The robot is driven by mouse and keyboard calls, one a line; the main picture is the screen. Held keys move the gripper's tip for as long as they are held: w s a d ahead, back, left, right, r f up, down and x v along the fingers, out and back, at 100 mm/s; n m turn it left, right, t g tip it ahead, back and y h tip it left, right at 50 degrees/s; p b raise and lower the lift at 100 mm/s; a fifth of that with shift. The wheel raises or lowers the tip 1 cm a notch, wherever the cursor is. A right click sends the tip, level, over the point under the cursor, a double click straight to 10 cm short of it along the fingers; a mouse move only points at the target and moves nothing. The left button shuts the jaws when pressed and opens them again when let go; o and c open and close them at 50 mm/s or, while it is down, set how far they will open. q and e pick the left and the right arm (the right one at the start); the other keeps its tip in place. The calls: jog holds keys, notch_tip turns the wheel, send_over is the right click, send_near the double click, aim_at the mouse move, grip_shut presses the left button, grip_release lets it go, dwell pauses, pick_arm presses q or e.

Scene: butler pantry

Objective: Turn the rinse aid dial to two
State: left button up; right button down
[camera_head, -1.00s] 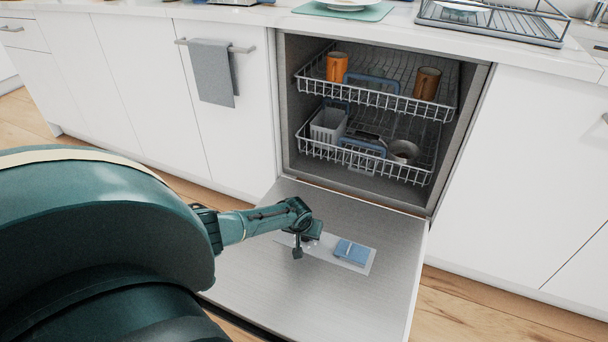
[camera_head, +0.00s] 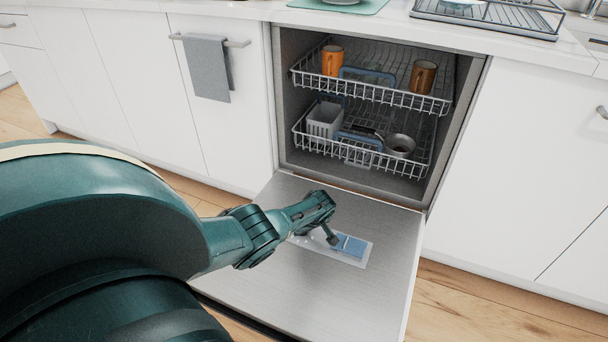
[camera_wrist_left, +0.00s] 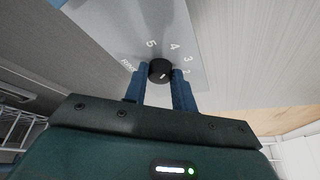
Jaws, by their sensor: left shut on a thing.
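The rinse aid dial (camera_wrist_left: 160,71) is a small round black knob on a pale panel (camera_wrist_left: 118,30) in the left wrist view. The numbers 5, 4, 3 and 2 are printed in an arc beside it. A short pale mark shows on the knob, but I cannot tell which number it points at. My left gripper (camera_wrist_left: 160,84) has its two blue fingers on either side of the dial, shut on it. In the head view my left gripper (camera_head: 322,232) is low over the open dishwasher door (camera_head: 372,298) and hides the dial. My right gripper is not in view.
A blue compartment lid (camera_head: 349,246) lies beside the gripper on the door panel. Behind are the upper rack (camera_head: 385,98) with orange (camera_head: 332,60) and brown (camera_head: 423,77) mugs, and the lower rack (camera_head: 372,165) with a grey basket (camera_head: 324,120) and metal pan (camera_head: 399,145).

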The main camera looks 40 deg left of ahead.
pick_arm(q)
jog(key=shift+a+n, duration=0.1)
jog(key=shift+n, duration=0.2)
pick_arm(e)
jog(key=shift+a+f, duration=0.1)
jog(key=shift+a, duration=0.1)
pick_arm(q)
jog(key=o, duration=1)
jog(key=shift+r, duration=0.2)
jog(key=shift+d+r+p, duration=0.2)
jog(key=shift+r+p, duration=0.1)
jog(key=shift+p, duration=0.2)
jog(key=p+v, duration=0.9)
jog(key=v, duration=0.3)
jog(key=shift+w+d, duration=0.1)
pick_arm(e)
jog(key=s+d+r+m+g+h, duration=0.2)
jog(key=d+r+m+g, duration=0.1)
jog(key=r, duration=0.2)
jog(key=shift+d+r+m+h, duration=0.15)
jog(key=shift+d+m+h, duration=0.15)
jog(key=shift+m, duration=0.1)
